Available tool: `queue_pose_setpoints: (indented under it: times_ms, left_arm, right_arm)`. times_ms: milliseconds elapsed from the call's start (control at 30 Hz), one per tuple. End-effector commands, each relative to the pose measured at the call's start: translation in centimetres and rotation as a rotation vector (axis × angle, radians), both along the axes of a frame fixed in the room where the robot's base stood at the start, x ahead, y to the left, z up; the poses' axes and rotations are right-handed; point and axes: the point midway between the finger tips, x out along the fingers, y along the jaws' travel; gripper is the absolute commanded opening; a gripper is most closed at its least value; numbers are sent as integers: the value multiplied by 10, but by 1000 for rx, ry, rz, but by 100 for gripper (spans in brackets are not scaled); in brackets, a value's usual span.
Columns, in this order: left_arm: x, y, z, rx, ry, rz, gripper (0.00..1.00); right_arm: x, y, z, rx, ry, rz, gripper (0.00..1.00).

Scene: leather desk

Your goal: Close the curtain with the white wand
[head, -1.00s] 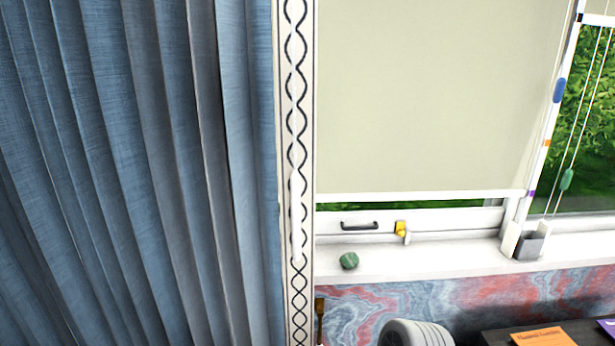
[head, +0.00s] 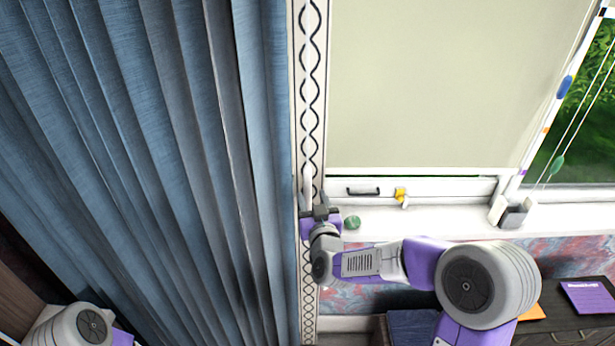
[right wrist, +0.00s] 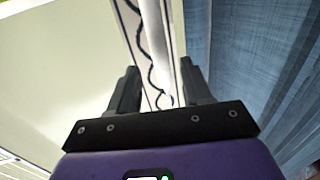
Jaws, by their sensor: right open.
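The blue pleated curtain (head: 150,130) hangs over the left half of the head view. Its leading edge has a white band with a dark wavy pattern (head: 313,90). The thin white wand hangs in front of this band, with its thicker white handle (head: 307,188) low down. My right gripper (head: 320,211) is at the handle's lower part. In the right wrist view the right gripper (right wrist: 160,75) is open, and the wand (right wrist: 155,45) runs down between its two fingers, apart from them as far as I can tell. My left gripper is out of view.
A pale blind (head: 450,80) covers much of the window right of the curtain. On the sill (head: 440,215) are a green stone (head: 351,222) and a small grey box (head: 514,216). A dark desk with a purple booklet (head: 590,297) is at the lower right.

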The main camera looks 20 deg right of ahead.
Motion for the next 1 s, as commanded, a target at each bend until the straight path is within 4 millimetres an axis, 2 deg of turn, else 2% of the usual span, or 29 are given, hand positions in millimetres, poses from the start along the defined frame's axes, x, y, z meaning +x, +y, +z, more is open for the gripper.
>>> queue_pose_setpoints:
  times_ms: [200,400,567,800,833,1000]
  left_arm:
    - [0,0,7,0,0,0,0]
    - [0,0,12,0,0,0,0]
    - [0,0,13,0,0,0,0]
    - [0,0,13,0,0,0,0]
    - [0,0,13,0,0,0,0]
    - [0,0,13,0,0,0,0]
  right_arm:
    - [34,-3,-2,2,4,0,49]
    - [58,-5,-2,2,5,0,49]
    - [66,-6,-2,1,4,0,49]
    - [67,-6,-3,1,4,1,49]
    - [67,-6,-3,1,4,1,48]
    - [67,-6,-3,1,4,1,22]
